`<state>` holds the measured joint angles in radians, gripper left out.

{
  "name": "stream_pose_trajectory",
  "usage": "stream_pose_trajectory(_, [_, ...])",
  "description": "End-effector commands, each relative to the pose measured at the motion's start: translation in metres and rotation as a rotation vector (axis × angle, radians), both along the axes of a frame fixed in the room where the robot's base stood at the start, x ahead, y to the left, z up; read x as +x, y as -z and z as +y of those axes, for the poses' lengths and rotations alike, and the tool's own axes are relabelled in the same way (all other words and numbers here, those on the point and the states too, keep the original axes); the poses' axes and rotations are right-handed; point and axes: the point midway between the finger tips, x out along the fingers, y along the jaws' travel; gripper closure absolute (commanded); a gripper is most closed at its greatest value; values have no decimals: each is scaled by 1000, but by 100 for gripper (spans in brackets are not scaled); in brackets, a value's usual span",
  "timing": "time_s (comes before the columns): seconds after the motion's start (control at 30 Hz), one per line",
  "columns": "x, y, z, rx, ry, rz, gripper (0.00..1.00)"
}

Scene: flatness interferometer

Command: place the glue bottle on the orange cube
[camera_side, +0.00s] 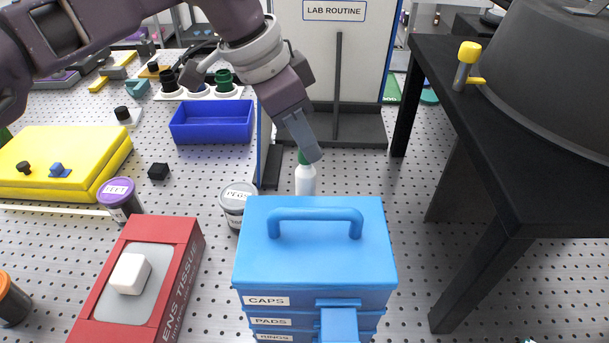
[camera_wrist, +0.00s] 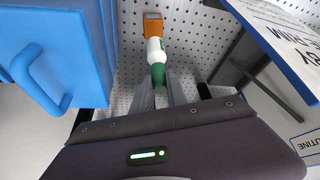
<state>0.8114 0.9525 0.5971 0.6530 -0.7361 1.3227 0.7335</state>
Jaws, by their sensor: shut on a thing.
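The glue bottle (camera_side: 305,180) is white with a green cap and stands about upright behind the blue drawer box in the side view. It also shows in the wrist view (camera_wrist: 155,50). My gripper (camera_side: 307,153) is shut on its green cap from above; in the wrist view the cap lies between the fingers (camera_wrist: 159,88). The orange cube (camera_wrist: 153,22) shows beyond the bottle's white base in the wrist view, in line with it. I cannot tell whether the bottle touches the cube. The cube is hidden in the side view, where the blue box covers the area below the bottle.
The blue drawer box (camera_side: 315,240) with a handle stands close in front of the bottle. A grey-lidded jar (camera_side: 238,205) is to its left. The white "LAB ROUTINE" board (camera_side: 335,60) stands behind, and a black table (camera_side: 510,190) is at right.

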Motion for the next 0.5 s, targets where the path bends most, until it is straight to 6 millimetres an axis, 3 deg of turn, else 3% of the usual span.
stream_pose_trajectory(0.3, [-1,49,0,3,0,2,100])
stream_pose_trajectory(0.5, [0,54,0,1,1,-1,100])
